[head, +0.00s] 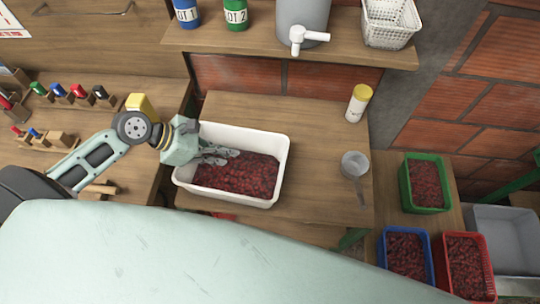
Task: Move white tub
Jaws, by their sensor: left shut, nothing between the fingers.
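The white tub (283,160) stands on a wooden table below the shelf, filled with dark red berries or pulp. My left gripper (236,154) reaches in from the left over the tub's upper left wall. Its fingers are shut and empty, above or touching the red contents; I cannot tell which. The gripper hides part of the tub's left wall and rim. My right gripper does not show.
Green (425,207), blue (381,257) and red (491,269) crates, plus a grey bin (505,240), are at lower right. A shelf (240,41) overhangs behind.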

